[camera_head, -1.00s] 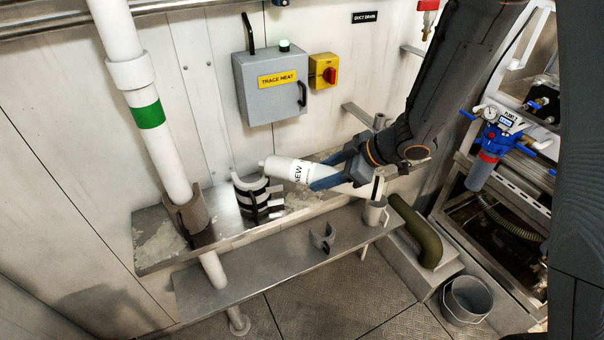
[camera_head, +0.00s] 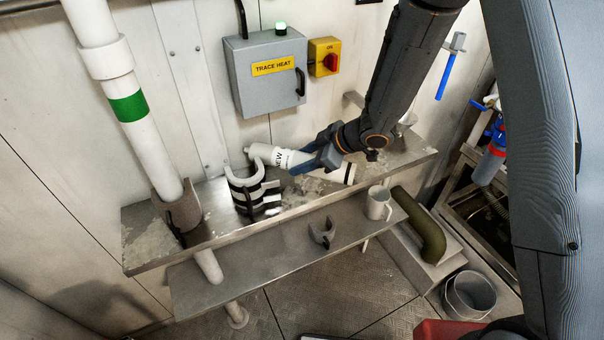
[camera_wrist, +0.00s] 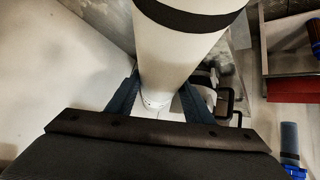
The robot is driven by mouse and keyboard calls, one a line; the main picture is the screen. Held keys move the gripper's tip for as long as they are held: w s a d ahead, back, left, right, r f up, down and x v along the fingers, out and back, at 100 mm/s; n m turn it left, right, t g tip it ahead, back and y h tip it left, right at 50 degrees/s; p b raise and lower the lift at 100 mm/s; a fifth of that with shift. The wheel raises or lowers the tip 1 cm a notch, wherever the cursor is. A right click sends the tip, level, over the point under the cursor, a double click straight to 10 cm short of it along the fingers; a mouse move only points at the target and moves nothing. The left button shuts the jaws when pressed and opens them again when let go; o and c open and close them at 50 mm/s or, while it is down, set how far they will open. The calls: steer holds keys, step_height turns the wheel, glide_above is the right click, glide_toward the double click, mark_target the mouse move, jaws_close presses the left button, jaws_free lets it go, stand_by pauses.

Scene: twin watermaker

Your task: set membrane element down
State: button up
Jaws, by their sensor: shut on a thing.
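The membrane element (camera_head: 342,172) is a white cylinder marked NEW, with a dark band near its right end. My gripper (camera_head: 312,160) is shut around its middle. The element lies nearly level, tilted down to the right, over the back of the upper metal shelf (camera_head: 225,225). I cannot tell whether it touches the shelf. In the wrist view the white element (camera_wrist: 185,55) runs between my two blue fingers, its dark band near the top edge.
A black and white bracket (camera_head: 252,190) stands just left of the element. A mug (camera_head: 378,204) and a grey clip (camera_head: 322,233) sit on the lower shelf (camera_head: 235,285). A grey control box (camera_head: 266,75) hangs above. A bucket (camera_head: 468,296) stands on the floor.

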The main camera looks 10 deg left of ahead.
steer(key=shift+f+b, duration=2.2)
steer(key=shift+f, duration=0.1)
steer(key=shift+w+a+f+b, duration=0.15)
steer(key=shift+w+f+b, duration=0.05)
steer(key=shift+b, duration=0.15)
steer(key=shift+f, duration=0.15)
steer(key=o, duration=1.5)
steer(key=shift+s, duration=0.1)
